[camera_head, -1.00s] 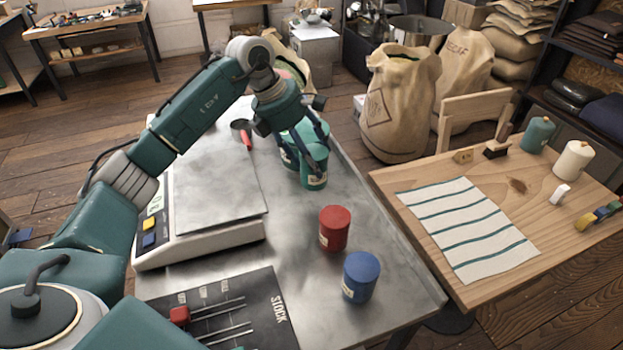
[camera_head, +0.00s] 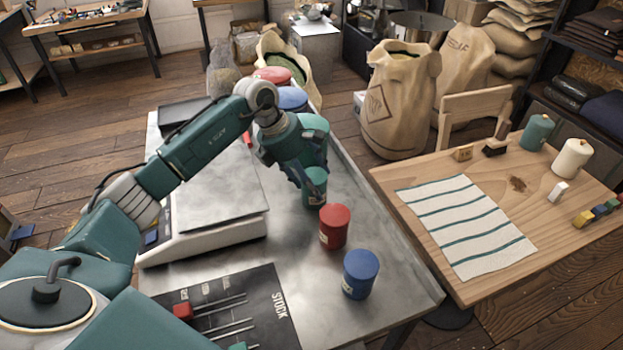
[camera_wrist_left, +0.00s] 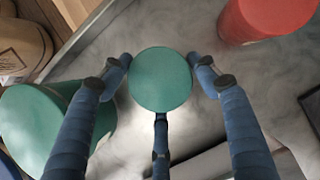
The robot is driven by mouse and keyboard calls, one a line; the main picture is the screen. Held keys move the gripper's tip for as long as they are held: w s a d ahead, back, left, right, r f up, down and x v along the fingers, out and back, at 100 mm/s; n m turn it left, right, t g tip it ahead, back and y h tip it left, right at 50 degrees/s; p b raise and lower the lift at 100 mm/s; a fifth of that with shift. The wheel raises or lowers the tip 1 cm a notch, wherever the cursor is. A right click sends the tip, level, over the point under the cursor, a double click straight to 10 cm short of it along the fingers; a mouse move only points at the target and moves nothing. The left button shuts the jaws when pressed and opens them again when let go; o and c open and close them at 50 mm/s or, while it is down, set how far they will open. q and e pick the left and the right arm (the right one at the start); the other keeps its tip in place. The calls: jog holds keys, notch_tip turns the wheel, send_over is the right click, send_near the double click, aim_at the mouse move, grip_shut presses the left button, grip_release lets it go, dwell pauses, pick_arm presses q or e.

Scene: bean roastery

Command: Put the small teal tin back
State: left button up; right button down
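The small teal tin (camera_head: 315,192) stands upright on the metal table, behind the small red tin (camera_head: 334,226) and small blue tin (camera_head: 360,274). My left gripper (camera_head: 309,190) is lowered around it from above. In the left wrist view the round teal lid (camera_wrist_left: 160,79) lies between my spread fingers (camera_wrist_left: 160,67), with narrow gaps at both sides, so the gripper looks open. A larger teal tin (camera_head: 316,130) stands just behind, partly hidden by my wrist. The dark STOCK board (camera_head: 262,290) lies at the table's front. My right gripper is out of view.
A scale (camera_head: 215,236) stands left of the tins. Large red (camera_head: 272,74) and blue (camera_head: 292,98) tins stand at the table's back. A wooden table (camera_head: 420,240) with a striped cloth (camera_head: 468,226) is at right. Bare metal lies between the STOCK board and the blue tin.

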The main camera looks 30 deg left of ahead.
pick_arm(q)
jog(key=shift+o, duration=1.2)
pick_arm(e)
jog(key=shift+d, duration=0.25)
pick_arm(q)
jog(key=shift+r, duration=0.2)
jog(key=shift+a+r, duration=0.25)
jog(key=shift+r, duration=0.1)
jog(key=b+v, duration=0.2)
jog(key=v, duration=0.9)
jog(key=shift+s+b, duration=0.15)
jog(key=shift+b, duration=0.2)
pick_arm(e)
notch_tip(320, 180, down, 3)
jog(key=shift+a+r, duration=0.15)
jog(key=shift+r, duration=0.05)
pick_arm(q)
jog(key=shift+r, duration=0.15)
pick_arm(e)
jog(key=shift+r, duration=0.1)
